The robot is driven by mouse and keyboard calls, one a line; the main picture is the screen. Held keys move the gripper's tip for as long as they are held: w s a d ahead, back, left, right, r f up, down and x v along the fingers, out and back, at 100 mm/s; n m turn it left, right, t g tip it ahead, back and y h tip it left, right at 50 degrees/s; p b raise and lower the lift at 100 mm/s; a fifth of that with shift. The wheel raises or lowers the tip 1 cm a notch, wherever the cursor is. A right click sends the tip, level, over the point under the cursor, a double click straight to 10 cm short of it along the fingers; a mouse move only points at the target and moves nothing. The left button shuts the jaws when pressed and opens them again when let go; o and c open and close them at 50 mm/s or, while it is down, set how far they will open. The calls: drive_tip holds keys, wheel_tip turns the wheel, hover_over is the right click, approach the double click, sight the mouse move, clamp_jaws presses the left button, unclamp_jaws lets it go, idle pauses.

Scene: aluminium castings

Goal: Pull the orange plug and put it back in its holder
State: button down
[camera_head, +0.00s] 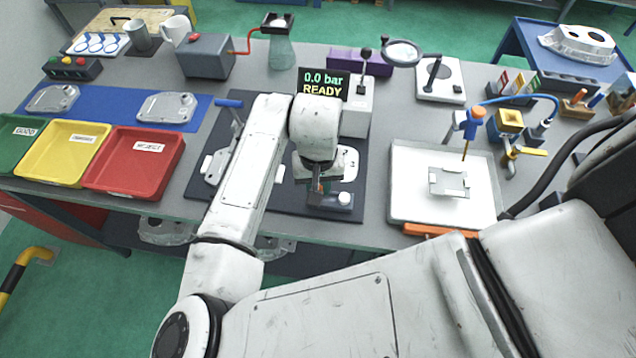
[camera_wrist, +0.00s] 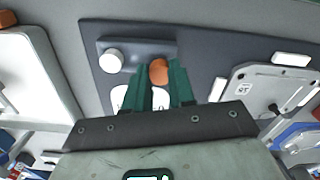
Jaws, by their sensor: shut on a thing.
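My gripper (camera_wrist: 161,78) is shut on the orange plug (camera_wrist: 158,71), whose rounded orange top shows between the two green fingers in the wrist view. The plug is at the end of a dark block (camera_wrist: 138,49) that carries a white round knob (camera_wrist: 112,60). Whether the plug is seated in the block or just above it, I cannot tell. In the head view my gripper (camera_head: 318,186) points down over the dark mat, and the block with its white knob (camera_head: 344,198) is just beside it. The plug's lower part is hidden.
A metal casting (camera_head: 218,165) lies left of my gripper on the dark mat (camera_head: 290,207). A display (camera_head: 322,84) reading 0.0 bar READY stands behind. A white tray (camera_head: 400,200) is on the right; red (camera_head: 120,185) and yellow (camera_head: 60,172) bins are on the left.

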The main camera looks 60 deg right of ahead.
drive_tip(key=shift+f+b, duration=0.55)
drive_tip(key=shift+f, duration=0.4)
drive_tip(key=c, duration=0.9)
unclamp_jaws()
drive_tip(key=shift+o, duration=0.2)
drive_tip(key=shift+r, duration=0.1)
wheel_tip(320, 180, up, 11)
drive_tip(key=shift+f+b, duration=0.2)
drive_tip(key=shift+b, duration=0.25)
